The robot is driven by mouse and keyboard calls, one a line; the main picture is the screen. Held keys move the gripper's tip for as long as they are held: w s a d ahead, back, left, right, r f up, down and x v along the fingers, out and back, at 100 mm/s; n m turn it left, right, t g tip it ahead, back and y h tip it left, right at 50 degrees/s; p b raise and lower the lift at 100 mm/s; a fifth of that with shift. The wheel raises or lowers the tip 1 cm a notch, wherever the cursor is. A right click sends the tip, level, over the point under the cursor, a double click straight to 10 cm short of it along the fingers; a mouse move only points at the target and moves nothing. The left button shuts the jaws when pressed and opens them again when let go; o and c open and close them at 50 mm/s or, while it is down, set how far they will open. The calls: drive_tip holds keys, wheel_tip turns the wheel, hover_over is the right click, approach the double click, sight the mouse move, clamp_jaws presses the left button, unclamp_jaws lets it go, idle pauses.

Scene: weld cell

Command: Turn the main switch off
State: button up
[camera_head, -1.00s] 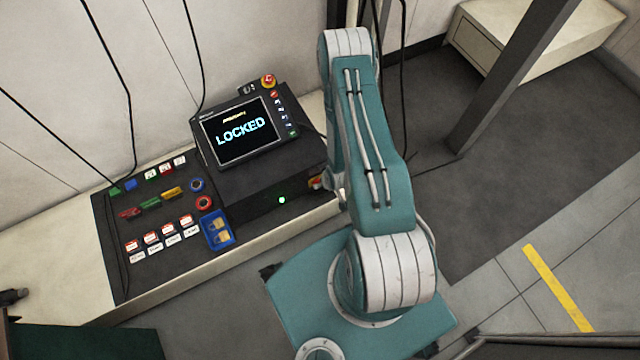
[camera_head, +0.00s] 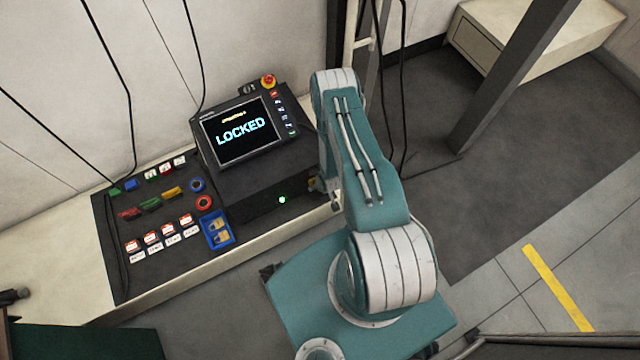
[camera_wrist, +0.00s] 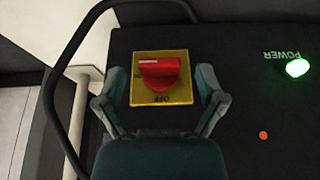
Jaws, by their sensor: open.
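The main switch (camera_wrist: 160,74) is a red rotary knob on a yellow plate in the wrist view, set in a black panel. The knob lies sideways, with a white mark on its left part. The word OFF shows upside down below it on the plate. My gripper (camera_wrist: 159,88) is open, one finger at each side of the yellow plate, with the knob between the fingers. I cannot tell whether a finger touches it. In the head view my arm hides most of the switch, and the gripper is mostly hidden too.
A green POWER lamp (camera_wrist: 297,68) glows on the panel right of the switch. A black cable loops at its left. In the head view, the screen (camera_head: 241,132) above the black cabinet reads LOCKED. A blue tray (camera_head: 218,231) and several tags lie on the bench.

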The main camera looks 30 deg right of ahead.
drive_tip(key=c, duration=1.2)
drive_tip(key=shift+o, duration=0.3)
